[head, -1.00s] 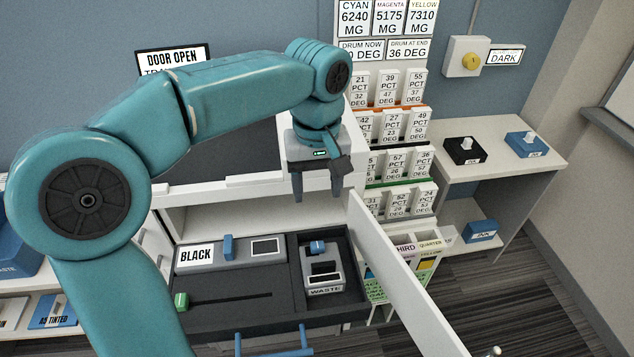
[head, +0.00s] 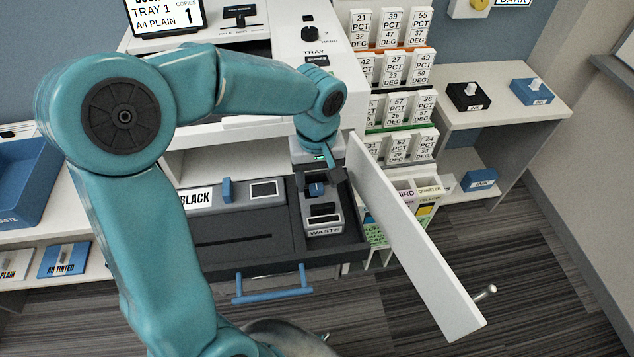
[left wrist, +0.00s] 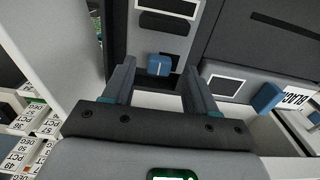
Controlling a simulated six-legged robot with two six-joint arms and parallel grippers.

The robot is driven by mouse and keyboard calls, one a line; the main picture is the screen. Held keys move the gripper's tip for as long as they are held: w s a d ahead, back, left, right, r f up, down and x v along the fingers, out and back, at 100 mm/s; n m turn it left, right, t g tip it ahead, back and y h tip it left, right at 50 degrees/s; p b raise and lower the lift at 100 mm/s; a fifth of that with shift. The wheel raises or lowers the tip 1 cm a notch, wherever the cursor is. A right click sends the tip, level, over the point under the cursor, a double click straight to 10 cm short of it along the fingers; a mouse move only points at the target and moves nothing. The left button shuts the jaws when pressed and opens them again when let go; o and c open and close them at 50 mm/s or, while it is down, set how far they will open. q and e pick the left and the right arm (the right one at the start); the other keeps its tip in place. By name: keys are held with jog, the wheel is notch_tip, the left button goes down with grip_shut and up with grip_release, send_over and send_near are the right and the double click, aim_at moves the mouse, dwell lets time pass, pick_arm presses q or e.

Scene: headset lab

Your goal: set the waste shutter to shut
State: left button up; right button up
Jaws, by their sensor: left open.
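The waste unit (head: 323,229) is a grey module labelled WASTE at the right end of the dark open bay. Its small blue shutter knob (head: 315,189) is partly hidden by my gripper in the head view. In the left wrist view the blue knob (left wrist: 159,65) has a pale line on it and shows between the two fingers, with dark slots in the module beyond it. My left gripper (head: 319,182) is open, pointing down over the waste unit. I cannot tell whether its fingers touch the knob. My right gripper is not in view.
The white open door (head: 405,235) stands close at the right of the waste unit. The BLACK module (head: 200,198), with its own blue tab (head: 227,189), lies to the left. A blue handle (head: 272,293) juts out at the front.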

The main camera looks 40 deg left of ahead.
aim_at(317, 189)
pick_arm(q)
jog(key=shift+f, duration=1.2)
